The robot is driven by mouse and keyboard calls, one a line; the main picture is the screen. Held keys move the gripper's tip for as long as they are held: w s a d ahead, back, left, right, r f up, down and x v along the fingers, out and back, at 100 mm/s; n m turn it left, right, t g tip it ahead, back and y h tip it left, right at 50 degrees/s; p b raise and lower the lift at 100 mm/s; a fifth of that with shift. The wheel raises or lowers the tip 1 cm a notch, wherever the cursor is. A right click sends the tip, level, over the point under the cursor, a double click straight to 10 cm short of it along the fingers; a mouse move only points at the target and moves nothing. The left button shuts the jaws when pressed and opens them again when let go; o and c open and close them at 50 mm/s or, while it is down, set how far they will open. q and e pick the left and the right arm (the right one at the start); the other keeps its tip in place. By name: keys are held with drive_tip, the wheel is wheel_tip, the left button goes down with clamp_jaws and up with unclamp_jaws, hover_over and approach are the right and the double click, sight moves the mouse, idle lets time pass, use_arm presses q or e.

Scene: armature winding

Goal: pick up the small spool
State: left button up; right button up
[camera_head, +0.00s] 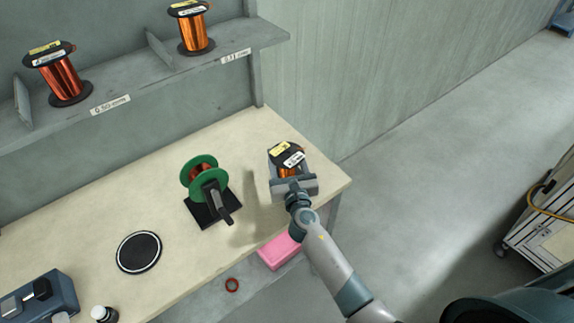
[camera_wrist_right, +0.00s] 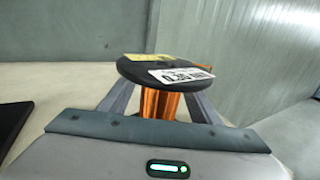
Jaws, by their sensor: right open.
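A copper-wire spool (camera_head: 288,154) with black flanges and yellow and white labels is at the right end of the workbench. My right gripper (camera_head: 292,176) is at this spool and partly covers it. In the right wrist view the spool (camera_wrist_right: 166,72) is upright, and the fingers of my right gripper (camera_wrist_right: 160,104) lie on both sides of its orange winding, below the top flange. The jaws are open around it. Its lower flange is hidden, so I cannot tell how it rests on the bench. My left gripper is not in view.
Two larger-looking copper spools stand on the shelf, one at left (camera_head: 60,82) and one at right (camera_head: 194,35). A green-flanged reel (camera_head: 199,172) on a black stand is left of my gripper. A black disc (camera_head: 139,252) lies on the bench (camera_head: 95,208). A pink bin (camera_head: 281,251) is below.

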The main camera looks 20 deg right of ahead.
drive_tip(key=shift+w, duration=0.45)
drive_tip(key=c, duration=1.3)
